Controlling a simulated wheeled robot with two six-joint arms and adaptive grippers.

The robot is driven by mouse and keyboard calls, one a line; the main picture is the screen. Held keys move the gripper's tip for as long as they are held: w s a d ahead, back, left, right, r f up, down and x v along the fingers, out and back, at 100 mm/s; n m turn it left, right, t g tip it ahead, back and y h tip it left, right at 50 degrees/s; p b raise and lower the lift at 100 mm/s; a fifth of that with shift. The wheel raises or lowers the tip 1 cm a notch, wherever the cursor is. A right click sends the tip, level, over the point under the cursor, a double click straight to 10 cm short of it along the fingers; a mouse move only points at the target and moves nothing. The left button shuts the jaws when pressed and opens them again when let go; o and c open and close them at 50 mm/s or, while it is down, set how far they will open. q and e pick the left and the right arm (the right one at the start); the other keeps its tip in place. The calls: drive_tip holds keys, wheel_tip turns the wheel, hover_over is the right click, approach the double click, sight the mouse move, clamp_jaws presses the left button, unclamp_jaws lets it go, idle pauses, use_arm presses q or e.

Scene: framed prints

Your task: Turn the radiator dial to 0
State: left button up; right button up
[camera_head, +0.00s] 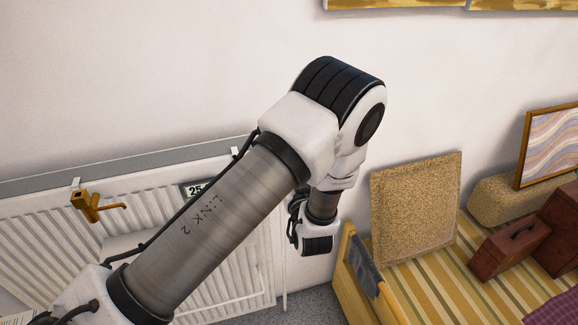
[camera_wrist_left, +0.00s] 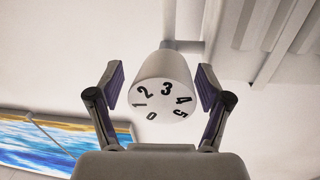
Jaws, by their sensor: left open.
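The radiator dial (camera_wrist_left: 163,72) is a white round knob with black numbers 0 to 5 on its end face. In the left wrist view the 0 sits at the bottom, slightly left, and the 3 near the top of the face. My left gripper (camera_wrist_left: 162,88) is open, one finger on each side of the dial, with a visible gap on both sides. In the head view my left arm reaches across the white radiator (camera_head: 40,245) and bends down at its right end. The dial and the gripper's fingers are hidden there. My right gripper is in neither view.
A brass fitting (camera_head: 90,206) and a small plate reading 25 (camera_head: 195,190) are at the radiator. Right of my arm are a striped bed (camera_head: 425,285), a tan board (camera_head: 415,210), brown suitcases (camera_head: 508,248) and a framed print (camera_head: 550,148). A blue-yellow picture (camera_wrist_left: 45,145) shows in the wrist view.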

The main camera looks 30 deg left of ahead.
use_arm(q)
drive_tip(key=shift+w+a+r, duration=0.15)
drive_tip(key=shift+w+a, duration=0.05)
drive_tip(key=shift+a, duration=0.3)
drive_tip(key=shift+w+a+r, duration=0.1)
drive_tip(key=shift+w+a, duration=0.1)
drive_tip(key=shift+a, duration=0.3)
drive_tip(key=shift+w+d+f, duration=0.15)
drive_tip(key=shift+w, duration=0.1)
drive_tip(key=c, duration=1.1)
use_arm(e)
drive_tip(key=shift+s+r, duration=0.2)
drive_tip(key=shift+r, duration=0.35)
use_arm(q)
drive_tip(key=shift+c, duration=0.2)
drive_tip(key=shift+f+n+b, duration=0.15)
drive_tip(key=shift+n+b, duration=0.95)
drive_tip(key=shift+b, duration=0.15)
drive_tip(key=n+b, duration=0.2)
drive_tip(key=shift+b, duration=0.3)
drive_tip(key=shift+r+n+y+b, duration=0.25)
drive_tip(key=shift+n+y+b, duration=0.05)
drive_tip(key=shift+n+b, duration=1.25)
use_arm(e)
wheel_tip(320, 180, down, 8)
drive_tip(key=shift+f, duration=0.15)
use_arm(q)
drive_tip(key=o, duration=1.1)
drive_tip(key=shift+s, duration=0.1)
